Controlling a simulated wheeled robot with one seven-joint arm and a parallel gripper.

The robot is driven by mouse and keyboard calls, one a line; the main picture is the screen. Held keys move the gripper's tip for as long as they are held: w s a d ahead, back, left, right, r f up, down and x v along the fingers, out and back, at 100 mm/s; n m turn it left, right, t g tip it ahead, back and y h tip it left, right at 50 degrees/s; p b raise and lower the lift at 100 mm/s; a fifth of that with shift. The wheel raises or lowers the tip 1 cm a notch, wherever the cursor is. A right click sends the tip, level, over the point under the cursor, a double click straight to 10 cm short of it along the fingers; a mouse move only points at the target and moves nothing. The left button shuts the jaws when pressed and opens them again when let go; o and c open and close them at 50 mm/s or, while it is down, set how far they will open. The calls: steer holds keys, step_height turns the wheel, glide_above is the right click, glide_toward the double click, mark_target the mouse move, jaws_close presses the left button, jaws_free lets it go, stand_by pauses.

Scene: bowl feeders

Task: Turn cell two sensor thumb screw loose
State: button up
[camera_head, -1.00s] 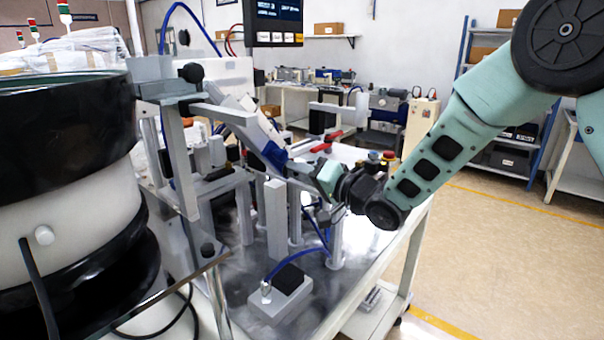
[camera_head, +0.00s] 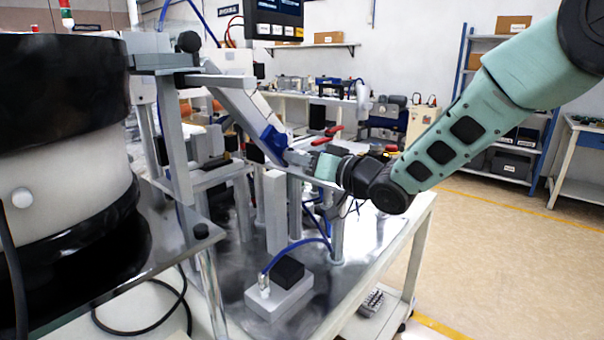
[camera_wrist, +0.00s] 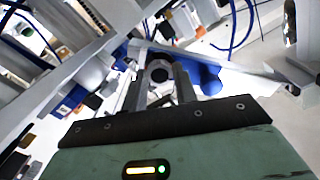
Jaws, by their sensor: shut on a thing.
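My gripper (camera_head: 298,158) reaches in from the right to the blue bracket (camera_head: 273,143) at the lower end of the sloping grey track. In the wrist view its two fingers (camera_wrist: 160,78) are closed around a dark round knob (camera_wrist: 158,72), which appears to be the sensor thumb screw. The blue bracket (camera_wrist: 207,76) lies just behind and beside the fingers there. In the head view the knob is hidden by the fingers and hand. Whether the screw is loose or tight cannot be told.
A large black and white bowl feeder (camera_head: 65,170) stands at the left. Red-handled clamps (camera_head: 327,137) sit just behind my gripper. A grey box with a black top (camera_head: 283,285) and a blue cable stands on the metal table. Open floor lies to the right.

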steer(key=shift+n+b, duration=4.7)
steer(key=shift+n, duration=0.3)
steer(key=o, duration=1)
steer(key=shift+c, duration=0.2)
steer(key=v, duration=1.7)
steer(key=shift+s, duration=0.2)
